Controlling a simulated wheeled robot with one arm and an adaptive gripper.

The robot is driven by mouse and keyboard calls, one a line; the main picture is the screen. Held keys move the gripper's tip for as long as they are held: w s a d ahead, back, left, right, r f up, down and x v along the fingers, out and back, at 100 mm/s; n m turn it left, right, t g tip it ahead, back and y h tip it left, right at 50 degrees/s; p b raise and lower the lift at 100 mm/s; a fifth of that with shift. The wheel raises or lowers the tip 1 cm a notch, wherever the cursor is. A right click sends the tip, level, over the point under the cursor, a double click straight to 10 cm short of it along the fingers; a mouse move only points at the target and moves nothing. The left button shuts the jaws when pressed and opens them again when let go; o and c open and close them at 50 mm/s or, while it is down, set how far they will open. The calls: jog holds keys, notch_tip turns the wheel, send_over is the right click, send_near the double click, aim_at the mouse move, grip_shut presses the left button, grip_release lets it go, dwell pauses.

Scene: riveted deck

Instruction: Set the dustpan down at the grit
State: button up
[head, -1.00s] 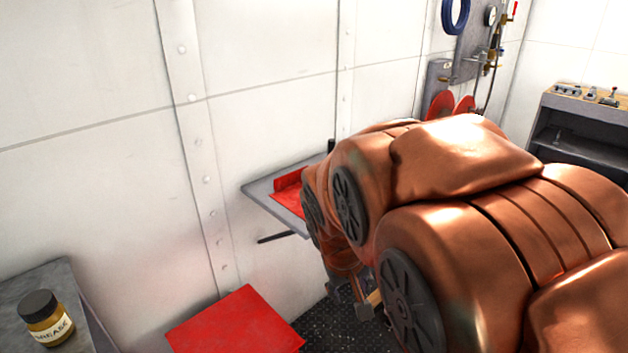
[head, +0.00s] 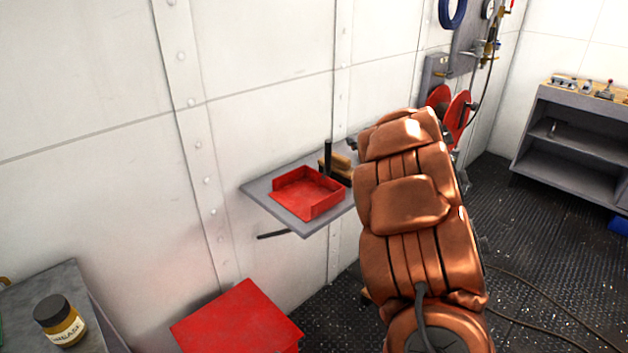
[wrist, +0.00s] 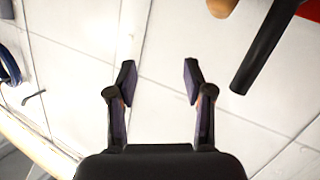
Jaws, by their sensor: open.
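The red dustpan (head: 305,196) sits on a grey wall shelf (head: 258,190). Its black handle (head: 328,157) stands up at the back, and the handle also shows in the wrist view (wrist: 265,45), right of the fingers, with a bit of red pan (wrist: 309,10). My gripper (wrist: 158,82) is open and empty, with white wall panels behind its fingers. It is apart from the handle. In the head view my arm mostly hides it. Pale specks that may be the grit (head: 578,290) lie on the dark deck at the right.
A wooden thing (head: 341,163) lies behind the dustpan. A red box (head: 238,318) stands below the shelf, and a grease jar (head: 60,320) on a grey bench at left. Cables (head: 535,318) cross the deck. A grey shelf unit (head: 570,140) stands at back right.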

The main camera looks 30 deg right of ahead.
aim_at(328, 152)
jog(key=y, duration=0.2)
jog(key=a+f+n+t+y, duration=0.1)
jog(key=shift+f+n+y+p, duration=0.2)
jog(key=shift+n+y+p, duration=0.1)
jog(key=shift+y+p, duration=0.1)
jog(key=s+a+f+n+y+p, duration=0.1)
jog(key=s+a+f+n+y, duration=0.2)
jog(key=y, duration=0.4)
jog(key=shift+m, duration=0.5)
jog(key=shift+s+a+r+p+x, duration=0.1)
jog(key=shift+a+p+x, duration=0.15)
jog(key=shift+x, duration=1.05)
jog(key=shift+s+a+r+p+x, duration=0.15)
jog(key=shift+a+p+x, duration=0.1)
jog(key=shift+x, duration=1.05)
jog(key=shift+s+a+r+p+x, duration=0.15)
jog(key=shift+a+x, duration=0.1)
jog(key=shift+x, duration=1.05)
jog(key=shift+f, duration=0.1)
jog(key=shift+c, duration=0.2)
grip_shut()
